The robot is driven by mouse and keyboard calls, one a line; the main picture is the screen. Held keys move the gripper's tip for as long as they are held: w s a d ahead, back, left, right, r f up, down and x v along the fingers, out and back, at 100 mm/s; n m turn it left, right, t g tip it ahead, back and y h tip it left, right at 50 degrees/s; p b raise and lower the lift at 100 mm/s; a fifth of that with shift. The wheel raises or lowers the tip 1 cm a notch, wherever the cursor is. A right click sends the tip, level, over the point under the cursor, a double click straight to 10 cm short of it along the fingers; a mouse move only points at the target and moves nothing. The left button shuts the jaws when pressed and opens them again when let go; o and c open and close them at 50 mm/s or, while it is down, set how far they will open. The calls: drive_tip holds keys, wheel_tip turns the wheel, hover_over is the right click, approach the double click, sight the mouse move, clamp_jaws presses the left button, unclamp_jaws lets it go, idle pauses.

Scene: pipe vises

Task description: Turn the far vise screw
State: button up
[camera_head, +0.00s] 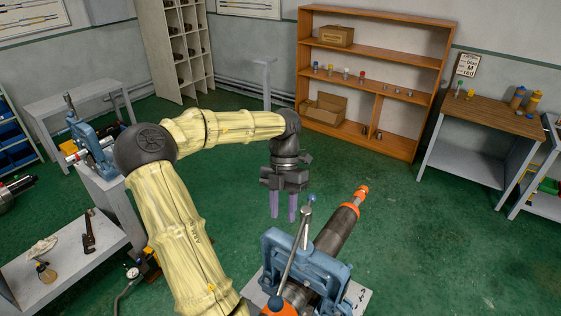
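My gripper (283,210) hangs from the wrist with its two purple fingers pointing down. A gap shows between the fingers, and nothing is between them. One blue vise (90,146) stands farther back at the left on a grey stand, partly hidden behind my arm. Its screw handle (69,103) stands up at its top left. A second blue vise (330,272) is close at the bottom centre, around a dark pipe (337,228) with orange ends. Its steel handle bar (295,243) slants across the top. My gripper is above and behind this near vise, apart from it.
An orange-brown shelf (405,62) stands at the back, with a wooden workbench (490,115) to its right. A grey table (80,88) is at the back left. A low bench (62,262) at left holds a wrench (88,231). Green floor is clear at right.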

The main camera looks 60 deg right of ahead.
drive_tip(key=v, duration=1.1)
drive_tip(key=shift+w+r, duration=0.35)
drive_tip(key=shift+w, duration=0.1)
idle(0.7)
